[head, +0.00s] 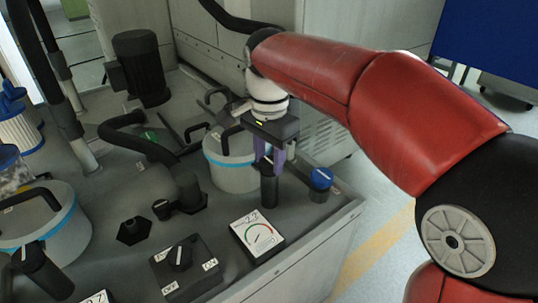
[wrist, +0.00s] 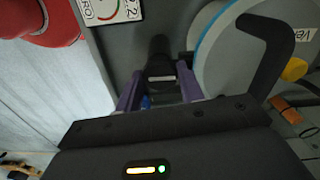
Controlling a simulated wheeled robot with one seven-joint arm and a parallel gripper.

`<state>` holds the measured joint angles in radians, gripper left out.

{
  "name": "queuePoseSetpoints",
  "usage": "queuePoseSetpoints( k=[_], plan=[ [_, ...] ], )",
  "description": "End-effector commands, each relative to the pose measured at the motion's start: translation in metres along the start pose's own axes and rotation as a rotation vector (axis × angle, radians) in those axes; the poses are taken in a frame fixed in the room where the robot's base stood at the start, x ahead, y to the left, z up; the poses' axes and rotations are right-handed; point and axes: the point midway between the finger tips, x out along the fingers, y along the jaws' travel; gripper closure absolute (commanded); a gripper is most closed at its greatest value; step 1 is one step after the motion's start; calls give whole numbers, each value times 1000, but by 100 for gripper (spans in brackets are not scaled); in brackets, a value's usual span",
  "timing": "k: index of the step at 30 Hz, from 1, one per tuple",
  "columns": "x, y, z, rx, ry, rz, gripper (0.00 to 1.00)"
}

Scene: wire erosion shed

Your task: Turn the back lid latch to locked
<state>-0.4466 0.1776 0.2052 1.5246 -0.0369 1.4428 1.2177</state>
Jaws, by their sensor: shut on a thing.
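The back canister (head: 232,174) is pale grey with a blue band and a dark handle over its lid. A black upright latch post (head: 269,190) stands close to its right side. I take it for the back lid latch. My gripper (head: 272,160) comes down from above with its purple fingers on either side of the post's top. In the wrist view my gripper (wrist: 160,88) is shut on the black latch (wrist: 161,62), which has a pale mark across it. The fingers hide part of its top, and I cannot read which way it is turned.
A blue-topped knob (head: 320,180) stands just right of the latch. A dial gauge (head: 257,236) and a black ON/OFF switch (head: 180,256) are in front. A second canister (head: 62,240) with a similar black post (head: 42,268) is at left. A black hose (head: 140,140) lies behind.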

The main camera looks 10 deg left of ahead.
Motion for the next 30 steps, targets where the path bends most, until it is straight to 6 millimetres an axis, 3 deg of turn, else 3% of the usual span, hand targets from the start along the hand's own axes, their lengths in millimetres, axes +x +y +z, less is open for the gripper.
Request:
queuePoseSetpoints(
  k=[4, 5, 9, 20, 30],
  plan=[
    [1, 0, 0, 1, -2, 2, 85],
    [1, 0, 0, 1, -2, 2, 60],
    [1, 0, 0, 1, -2, 2, 41],
    [-5, 0, 0, 0, 0, -1, 41],
    [-59, -1, 0, 0, -1, -1, 41]
  ],
)
